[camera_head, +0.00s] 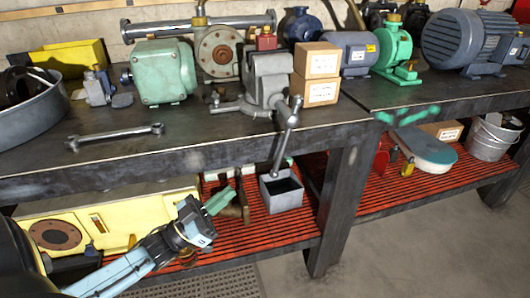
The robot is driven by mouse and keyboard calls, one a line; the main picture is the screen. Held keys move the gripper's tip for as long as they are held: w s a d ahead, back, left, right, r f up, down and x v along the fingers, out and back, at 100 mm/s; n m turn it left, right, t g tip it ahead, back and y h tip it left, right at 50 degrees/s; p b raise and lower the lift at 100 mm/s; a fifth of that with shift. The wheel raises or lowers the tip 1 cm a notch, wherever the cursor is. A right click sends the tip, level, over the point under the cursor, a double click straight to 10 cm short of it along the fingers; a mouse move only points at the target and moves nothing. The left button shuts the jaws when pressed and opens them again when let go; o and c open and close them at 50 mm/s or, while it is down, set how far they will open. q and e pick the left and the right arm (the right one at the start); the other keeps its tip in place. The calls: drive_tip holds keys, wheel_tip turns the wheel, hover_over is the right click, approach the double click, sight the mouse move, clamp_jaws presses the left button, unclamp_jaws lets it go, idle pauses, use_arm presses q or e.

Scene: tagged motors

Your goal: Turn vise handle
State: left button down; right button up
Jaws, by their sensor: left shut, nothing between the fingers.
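The grey bench vise (268,82) stands at the front edge of the workbench, in the middle of the view. Its bar handle (283,145) hangs down in front of the bench edge, slightly tilted, with its lower end above a small grey bin. My left gripper (228,195) comes in from the lower left on a light blue arm. It is shut and empty, in front of the lower shelf, below and left of the handle and apart from it. My right gripper is not in view.
Two cardboard boxes (317,61) are stacked right of the vise. A wrench (115,135) lies on the bench to the left, near a green motor (162,72). The grey open bin (281,190) stands on the red slatted shelf (258,238). A bench leg (338,210) stands to the right.

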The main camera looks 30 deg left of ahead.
sight(279, 162)
use_arm(q)
drive_tip(key=w+d+r+b, duration=0.1)
drive_tip(key=w+d+r, duration=0.1)
drive_tip(key=w, duration=0.3)
drive_tip(key=w+d+r+m+h+b, duration=0.1)
drive_tip(key=w+d+r, duration=0.1)
drive_tip(key=w, duration=0.3)
drive_tip(key=shift+d+r, duration=0.3)
drive_tip(key=shift+r, duration=0.35)
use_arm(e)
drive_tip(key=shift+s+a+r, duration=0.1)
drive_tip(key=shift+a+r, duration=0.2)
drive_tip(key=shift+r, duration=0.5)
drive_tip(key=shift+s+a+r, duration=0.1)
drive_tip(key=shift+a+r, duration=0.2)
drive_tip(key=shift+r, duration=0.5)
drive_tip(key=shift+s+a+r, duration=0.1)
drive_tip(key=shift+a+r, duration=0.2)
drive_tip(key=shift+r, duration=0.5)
use_arm(q)
drive_tip(key=shift+w, duration=0.1)
